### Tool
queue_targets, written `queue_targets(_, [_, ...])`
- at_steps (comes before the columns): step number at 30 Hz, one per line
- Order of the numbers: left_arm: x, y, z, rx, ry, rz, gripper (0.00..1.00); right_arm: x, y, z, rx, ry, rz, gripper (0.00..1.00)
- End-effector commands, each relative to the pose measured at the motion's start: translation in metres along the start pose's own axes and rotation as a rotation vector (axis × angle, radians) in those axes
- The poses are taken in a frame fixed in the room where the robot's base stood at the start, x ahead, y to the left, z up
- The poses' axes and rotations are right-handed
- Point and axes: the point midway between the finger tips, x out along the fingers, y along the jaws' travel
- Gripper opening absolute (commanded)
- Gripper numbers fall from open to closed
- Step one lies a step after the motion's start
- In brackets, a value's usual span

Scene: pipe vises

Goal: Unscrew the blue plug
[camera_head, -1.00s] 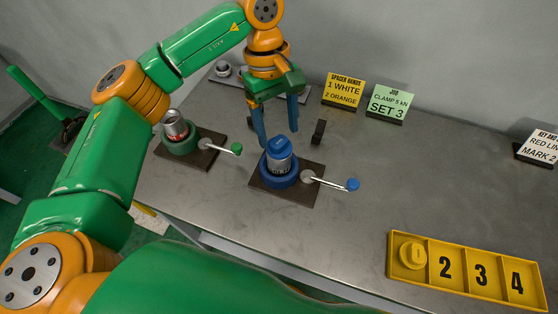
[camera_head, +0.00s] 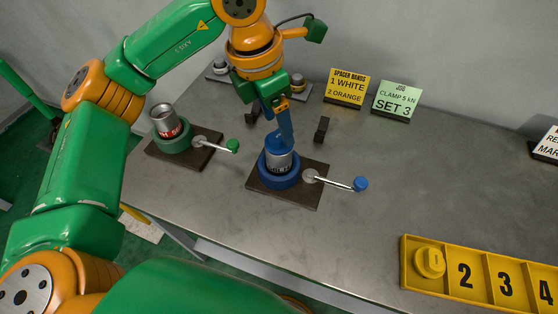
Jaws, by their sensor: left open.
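The blue plug (camera_head: 272,145) sits on top of a metal pipe piece (camera_head: 279,162), held upright in the blue round vise (camera_head: 281,180) on a dark base plate. My left gripper (camera_head: 284,143) points down at the plug. Its blue fingers are seen nearly edge-on, one behind the other, and cover part of the plug. The gripper is open, with the fingers reaching about the plug's height; whether they touch it cannot be told. My right gripper is not in view.
The blue-knobbed handle (camera_head: 361,184) sticks out right of the vise. A green vise (camera_head: 172,144) with another pipe piece stands left, with a green-knobbed handle. A yellow numbered tray (camera_head: 480,283) lies front right, a yellow plug (camera_head: 430,262) in slot 1. Signs stand at the back.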

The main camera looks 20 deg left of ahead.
Motion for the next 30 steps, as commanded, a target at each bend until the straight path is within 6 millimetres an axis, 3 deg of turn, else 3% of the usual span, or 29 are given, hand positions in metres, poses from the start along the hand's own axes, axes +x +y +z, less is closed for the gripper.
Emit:
queue_targets(5, [0.002, -0.001, 0.0, -0.187, 0.0, 0.038, 0.73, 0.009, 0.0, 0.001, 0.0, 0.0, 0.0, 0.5])
queue_targets(17, [0.003, -0.004, 0.002, -0.814, 0.001, 0.167, 0.73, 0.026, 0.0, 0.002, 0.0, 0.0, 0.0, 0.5])
queue_targets(24, [-0.001, -0.004, 0.003, -1.118, 0.0, 0.228, 0.73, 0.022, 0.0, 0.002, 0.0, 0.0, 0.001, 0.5])
queue_targets(30, [0.001, -0.004, 0.003, -1.142, 0.001, 0.231, 0.73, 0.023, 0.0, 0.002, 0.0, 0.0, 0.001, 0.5])
